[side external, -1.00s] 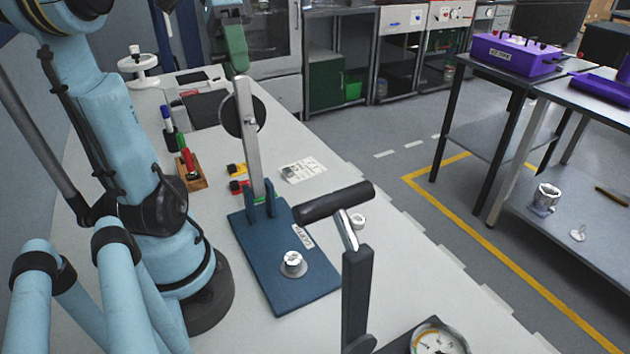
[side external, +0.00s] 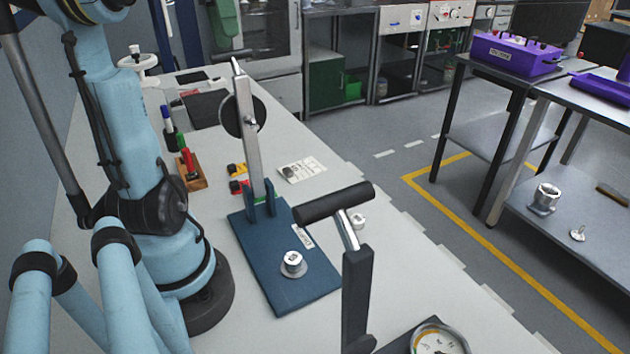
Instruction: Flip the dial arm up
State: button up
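The dial arm (side external: 248,140) is a long grey metal bar with a black round disc behind its upper part. It stands nearly upright, tilted slightly left, in a blue bracket on a blue base plate (side external: 285,285). A thin dark crossbar (side external: 235,55) shows at its top end. A small silver round piece (side external: 292,264) sits on the plate.
A lever with a black cylindrical handle (side external: 335,203) stands in front, near a round gauge (side external: 438,340). A wooden block with coloured pens (side external: 190,176), small yellow and red pieces (side external: 238,178) and a white card (side external: 302,169) lie on the grey table.

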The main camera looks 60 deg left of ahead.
jog(key=shift+v, duration=2.95)
jog(key=shift+d, duration=0.1)
jog(key=w+d+f+t+y, duration=0.2)
jog(key=w+d+f+y, duration=0.3)
jog(key=w+d+f, duration=0.6)
jog(key=d+f+t, duration=0.5)
jog(key=d+f, duration=0.8)
jog(key=f, duration=0.1)
jog(key=shift+s, duration=0.4)
